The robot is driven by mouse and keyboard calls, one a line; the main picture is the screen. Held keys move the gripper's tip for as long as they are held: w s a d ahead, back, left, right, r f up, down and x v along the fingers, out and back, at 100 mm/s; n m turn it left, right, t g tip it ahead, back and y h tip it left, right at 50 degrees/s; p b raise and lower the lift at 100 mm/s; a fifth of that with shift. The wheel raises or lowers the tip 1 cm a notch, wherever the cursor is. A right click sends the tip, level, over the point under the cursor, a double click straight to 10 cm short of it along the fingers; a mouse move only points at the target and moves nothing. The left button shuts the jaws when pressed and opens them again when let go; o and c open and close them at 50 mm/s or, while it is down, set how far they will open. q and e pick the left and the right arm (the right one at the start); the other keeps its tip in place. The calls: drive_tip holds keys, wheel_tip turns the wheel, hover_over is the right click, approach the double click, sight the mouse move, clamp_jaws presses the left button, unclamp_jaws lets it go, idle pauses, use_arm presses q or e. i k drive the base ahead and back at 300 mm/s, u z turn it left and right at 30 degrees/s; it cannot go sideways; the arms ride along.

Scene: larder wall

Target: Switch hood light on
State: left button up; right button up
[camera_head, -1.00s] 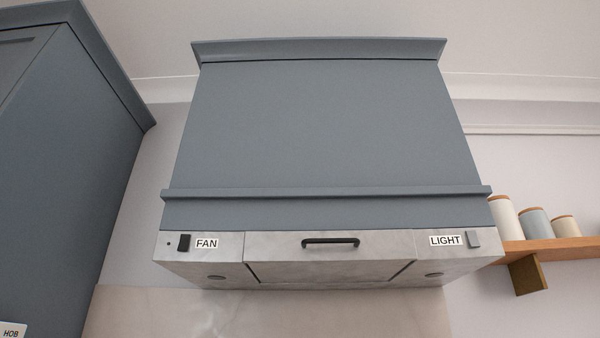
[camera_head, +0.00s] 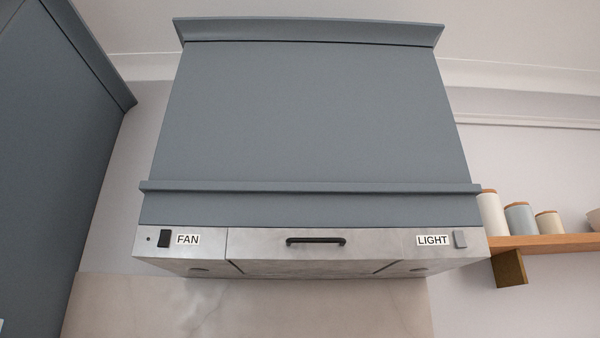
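The blue-grey range hood (camera_head: 310,120) fills the middle of the head view. Its pale marbled front strip carries a grey light switch (camera_head: 460,239) at the right end, just right of the LIGHT label (camera_head: 433,240). A black fan switch (camera_head: 164,238) sits at the left end beside the FAN label (camera_head: 188,239). The round lamps (camera_head: 418,269) under the hood look dark. Neither of my grippers is in view.
A black bar handle (camera_head: 316,240) stands out from the strip's middle. A tall blue-grey cabinet (camera_head: 50,160) is on the left. A wooden shelf (camera_head: 550,243) with several lidded jars (camera_head: 520,219) is at the right. The space before the hood looks clear.

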sight(459, 235)
drive_tip(key=u, duration=1.15)
drive_tip(key=k, duration=0.7)
drive_tip(key=z, duration=0.95)
